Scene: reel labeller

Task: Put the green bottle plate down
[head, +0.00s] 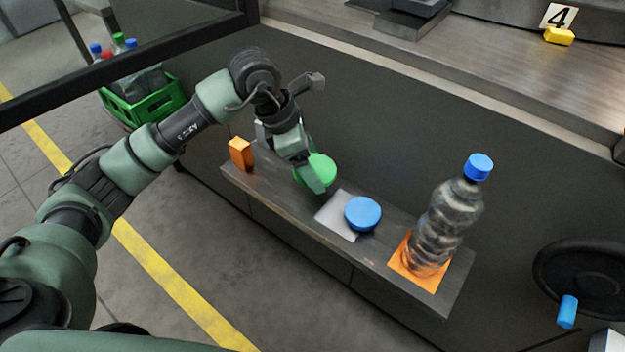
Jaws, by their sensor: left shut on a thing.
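The green bottle plate (321,166) is a round green disc above the left half of the narrow grey shelf (385,252). My left gripper (309,172) reaches down from the upper left and is shut on it. The gripper hides part of the disc, and I cannot tell whether the disc touches the shelf. My right gripper is not in view.
Right of the green plate, a blue round disc (363,212) lies on a white square (333,222). A clear blue-capped bottle (444,220) stands on an orange square (424,280). An orange block (240,153) stands at the shelf's left end. A dark wheel (584,268) is at right.

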